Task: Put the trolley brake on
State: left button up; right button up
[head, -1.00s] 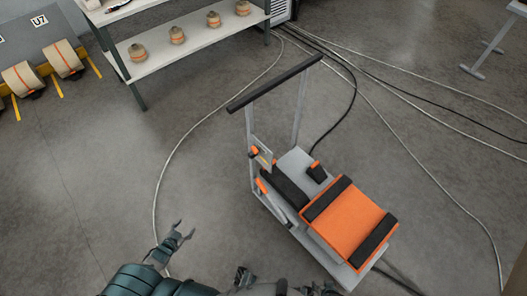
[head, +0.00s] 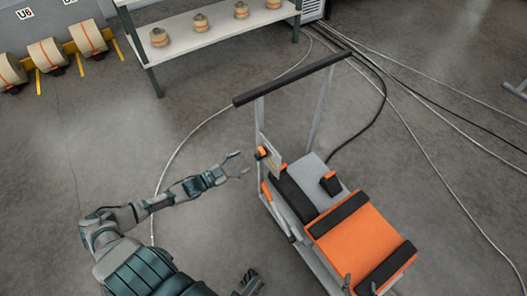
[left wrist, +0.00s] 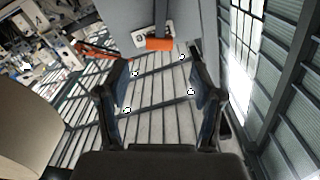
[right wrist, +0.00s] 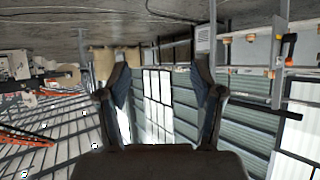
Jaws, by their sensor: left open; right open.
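The trolley (head: 318,168) stands in the middle right, with a black handle bar (head: 292,78) on grey uprights. A small lever with an orange end (head: 262,153) sits at a pale plate (head: 274,162) by the left upright. My left gripper (head: 240,164) is open and empty, just left of this lever and apart from it. In the left wrist view the orange end (left wrist: 158,43) lies ahead, between and beyond the open fingers (left wrist: 160,95). My right gripper (head: 360,285) shows only its fingertips at the bottom edge; it is open and empty in the right wrist view (right wrist: 164,85).
The trolley carries an orange and black load (head: 362,243). An orange-topped black block (head: 330,183) sits on its deck. A shelf (head: 215,36) with several rolls stands behind. Cables (head: 440,165) cross the floor; the floor left of the trolley is mostly clear.

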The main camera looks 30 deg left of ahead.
aim_at(260, 153)
pick_arm(q)
jog(key=b+x, duration=0.2)
jog(key=x, duration=0.6)
jog(key=shift+w+d+f, duration=0.1)
jog(key=shift+w+d, duration=0.2)
jog(key=shift+w, duration=0.45)
pick_arm(e)
jog(key=w+a+r+t+y, duration=0.1)
jog(key=w+a+r+t, duration=0.1)
jog(key=r+t, duration=0.3)
jog(key=shift+w+r+t+y, duration=0.3)
jog(key=shift+w+r+y, duration=0.1)
jog(key=shift+w+r, duration=0.45)
jog(key=shift+s, duration=0.1)
pick_arm(q)
grip_shut()
